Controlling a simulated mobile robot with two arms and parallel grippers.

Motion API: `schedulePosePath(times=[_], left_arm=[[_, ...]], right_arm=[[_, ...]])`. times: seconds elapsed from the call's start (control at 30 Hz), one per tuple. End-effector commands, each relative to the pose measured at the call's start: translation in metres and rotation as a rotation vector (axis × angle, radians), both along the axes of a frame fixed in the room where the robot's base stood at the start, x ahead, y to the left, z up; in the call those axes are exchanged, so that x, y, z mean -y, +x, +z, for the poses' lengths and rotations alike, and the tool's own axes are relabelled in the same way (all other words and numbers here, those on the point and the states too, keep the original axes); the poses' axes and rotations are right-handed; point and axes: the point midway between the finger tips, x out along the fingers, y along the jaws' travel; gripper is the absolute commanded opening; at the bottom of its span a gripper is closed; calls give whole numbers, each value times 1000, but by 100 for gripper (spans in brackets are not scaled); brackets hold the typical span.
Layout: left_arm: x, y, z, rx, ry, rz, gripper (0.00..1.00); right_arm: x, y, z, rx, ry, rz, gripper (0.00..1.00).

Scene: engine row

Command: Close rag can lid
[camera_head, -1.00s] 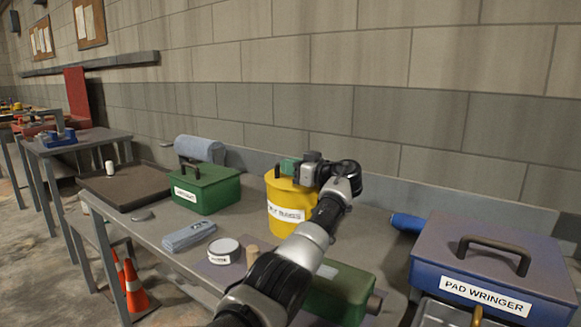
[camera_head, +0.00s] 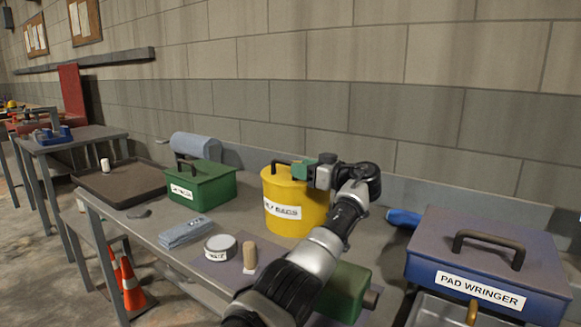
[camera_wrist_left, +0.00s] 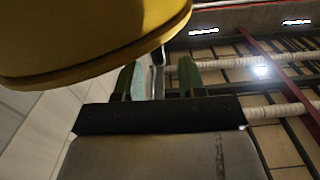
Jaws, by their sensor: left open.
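The yellow rag can (camera_head: 292,221) stands on the workbench, with a label that reads partly "RAGS". Its yellow lid lies over the top and looks about level; the arm covers its right side, so I cannot tell whether it is fully seated. A dark handle (camera_head: 275,164) shows at the lid's left. My left gripper (camera_head: 303,171) is at the top of the can, just right of that handle. In the left wrist view its green fingers (camera_wrist_left: 159,80) are open, with a dark, thin bar between or behind them. The yellow can (camera_wrist_left: 90,40) fills the upper left there. My right gripper is not in view.
A green box (camera_head: 201,186), blue folded cloth (camera_head: 186,233), round tin (camera_head: 220,247) and wooden peg (camera_head: 249,256) lie left and in front of the can. The blue pad wringer (camera_head: 485,270) stands at right. The block wall is close behind the bench.

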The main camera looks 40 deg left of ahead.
Motion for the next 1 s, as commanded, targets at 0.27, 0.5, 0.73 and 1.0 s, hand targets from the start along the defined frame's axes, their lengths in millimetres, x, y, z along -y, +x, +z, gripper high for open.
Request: schedulePosePath(times=[0.27,0.5,0.73,1.0], left_arm=[[46,5,-1,-2,-1,-1,40],[54,5,-1,-2,-1,2,40],[54,5,-1,-2,-1,1,40],[54,5,-1,-2,-1,1,40]], right_arm=[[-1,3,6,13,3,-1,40],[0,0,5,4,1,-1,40],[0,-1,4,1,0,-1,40],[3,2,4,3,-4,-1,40]])
